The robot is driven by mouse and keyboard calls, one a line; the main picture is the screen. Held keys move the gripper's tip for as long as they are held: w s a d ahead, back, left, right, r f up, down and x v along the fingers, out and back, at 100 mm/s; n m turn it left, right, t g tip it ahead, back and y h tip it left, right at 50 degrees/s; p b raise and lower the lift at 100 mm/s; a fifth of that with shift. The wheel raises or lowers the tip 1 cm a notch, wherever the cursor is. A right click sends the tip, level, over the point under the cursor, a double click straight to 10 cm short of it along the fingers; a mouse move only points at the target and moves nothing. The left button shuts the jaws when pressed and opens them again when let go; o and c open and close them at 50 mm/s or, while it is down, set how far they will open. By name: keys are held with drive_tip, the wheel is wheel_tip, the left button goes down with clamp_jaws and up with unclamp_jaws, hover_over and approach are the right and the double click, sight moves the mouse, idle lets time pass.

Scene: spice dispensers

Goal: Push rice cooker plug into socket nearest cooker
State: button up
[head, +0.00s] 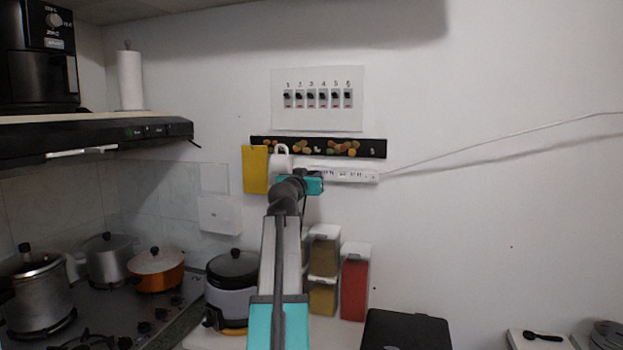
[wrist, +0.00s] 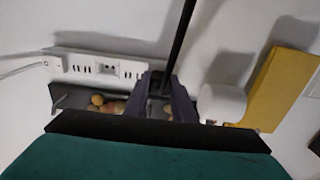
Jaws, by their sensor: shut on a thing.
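My gripper (wrist: 160,92) is up against the wall beside a white power strip (head: 345,175), with its dark fingers shut. A black cord (wrist: 180,42) runs from between the fingers; the plug itself is hidden in the jaws. The wrist view shows the strip (wrist: 105,68) with its sockets, and the fingers cover or adjoin its end towards the cooker. Whether the plug touches a socket cannot be told. The rice cooker (head: 232,287), pale with a dark lid, stands on the counter below and left of the strip.
A dark rack (head: 376,148) with round decorations is on the wall above the strip. A white cup-like object (wrist: 220,104) and a yellow board (head: 255,169) are close to my gripper. Spice containers (head: 355,285) stand below. A white cable (head: 500,138) leaves the strip's right end.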

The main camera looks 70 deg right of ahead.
drive_tip(key=shift+d, duration=0.15)
drive_tip(key=o, duration=1.1)
drive_tip(key=shift+o, duration=0.2)
drive_tip(key=a+b, duration=0.3)
drive_tip(key=a, duration=1)
drive_tip(key=shift+s+a, duration=0.3)
drive_tip(key=shift+a, duration=0.1)
drive_tip(key=shift+s, duration=0.15)
